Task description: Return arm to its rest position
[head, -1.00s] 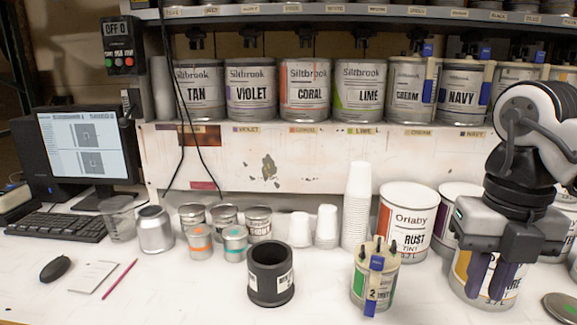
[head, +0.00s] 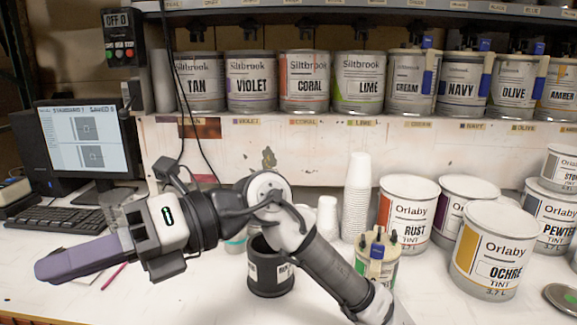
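My arm reaches in from the bottom right of the head view, bends above the black cup and points left. My gripper (head: 85,258) is at the lower left, its purple fingers above the front of the bench near the keyboard. The fingers show side-on and overlap, so their gap is hidden. No object shows at their tips. The task line names no object.
A computer screen (head: 88,140) and keyboard (head: 60,220) stand left. A black cup (head: 268,270), a small can (head: 378,258), a paper cup stack (head: 358,200) and Orlaby cans, including OCHRE (head: 490,250), stand on the bench. Siltbrook cans line the shelf above.

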